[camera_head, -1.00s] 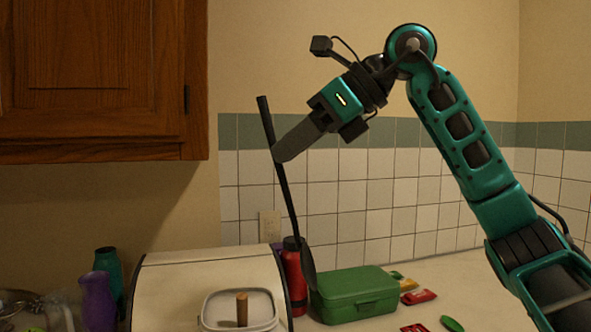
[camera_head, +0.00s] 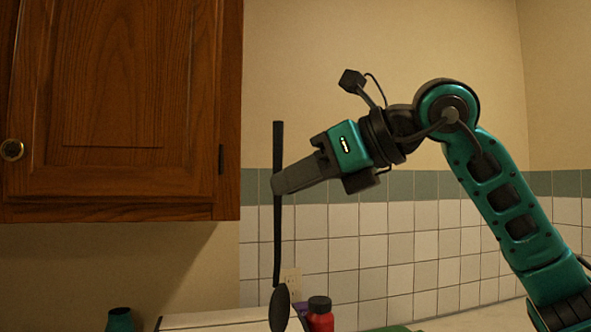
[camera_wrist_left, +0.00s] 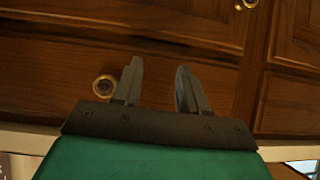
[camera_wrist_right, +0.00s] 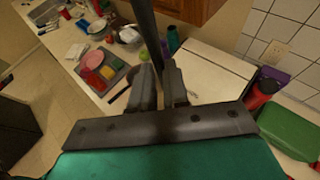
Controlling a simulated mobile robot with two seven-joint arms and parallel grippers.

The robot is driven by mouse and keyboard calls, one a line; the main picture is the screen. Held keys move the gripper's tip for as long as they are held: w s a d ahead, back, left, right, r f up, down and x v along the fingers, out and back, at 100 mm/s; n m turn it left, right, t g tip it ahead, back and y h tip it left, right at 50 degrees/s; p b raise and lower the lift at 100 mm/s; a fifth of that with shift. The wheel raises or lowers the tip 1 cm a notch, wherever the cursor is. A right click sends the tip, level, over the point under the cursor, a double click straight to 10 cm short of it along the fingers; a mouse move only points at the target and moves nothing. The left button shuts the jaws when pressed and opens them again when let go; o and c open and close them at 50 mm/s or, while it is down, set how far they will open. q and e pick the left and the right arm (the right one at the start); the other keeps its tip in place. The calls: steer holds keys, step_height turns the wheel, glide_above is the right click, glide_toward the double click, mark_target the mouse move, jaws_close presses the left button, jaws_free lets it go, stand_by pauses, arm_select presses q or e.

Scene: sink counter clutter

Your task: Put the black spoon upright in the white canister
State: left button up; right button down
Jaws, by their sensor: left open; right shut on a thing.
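The black spoon (camera_head: 277,235) hangs almost upright in the head view, bowl at the bottom, well above the counter. My right gripper (camera_head: 277,184) is shut on the upper part of its handle. In the right wrist view the black handle (camera_wrist_right: 145,28) rises between the fingers (camera_wrist_right: 160,75). My left gripper (camera_wrist_left: 157,82) is open and empty in front of wooden cabinet fronts in the left wrist view.
A wooden wall cabinet (camera_head: 120,105) is left of the spoon. A red bottle (camera_head: 320,320), a white box (camera_wrist_right: 208,65), a green case (camera_wrist_right: 290,130) and a dark tray (camera_wrist_right: 118,72) with coloured items stand on the counter. The air around the spoon is free.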

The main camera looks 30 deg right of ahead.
arm_select(q)
step_height(320, 180, down, 8)
steer(key=w+d+h+b, duration=0.1)
steer(key=d+b, duration=0.1)
steer(key=b, duration=1)
steer(key=shift+w+d+f, duration=0.15)
steer(key=shift+w+d, duration=0.2)
steer(key=shift+d, duration=0.05)
